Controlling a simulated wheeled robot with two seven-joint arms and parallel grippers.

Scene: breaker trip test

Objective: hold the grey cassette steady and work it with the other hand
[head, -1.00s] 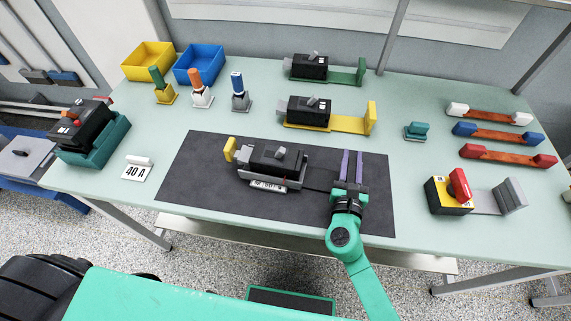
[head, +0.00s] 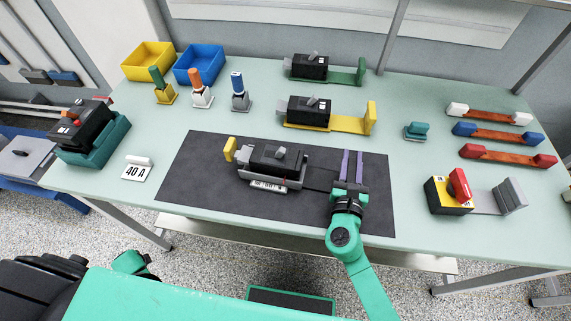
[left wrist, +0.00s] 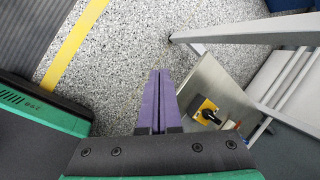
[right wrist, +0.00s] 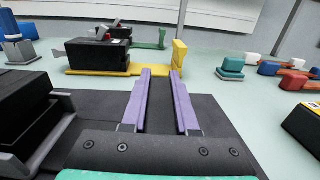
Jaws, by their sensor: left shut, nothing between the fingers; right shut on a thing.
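The grey cassette (head: 300,181) lies on the dark mat with a black breaker block (head: 268,160) in it; a grey lever sits on the block and a yellow piece (head: 230,149) stands at its left end. A dark flat strip runs right from it toward my right gripper (head: 351,166). That gripper's purple fingers stand slightly apart, shut on the cassette's right part, which is mostly hidden; the right wrist view also shows the fingers (right wrist: 157,100). My left gripper (left wrist: 158,100) is shut and empty, over the floor away from the table.
Behind the mat stand a yellow-based breaker (head: 305,110) and a green-based one (head: 308,66). A teal block (head: 416,131) and a yellow-black switch unit (head: 449,196) are to the right. A 40 A card (head: 137,170) lies left. The mat's front is free.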

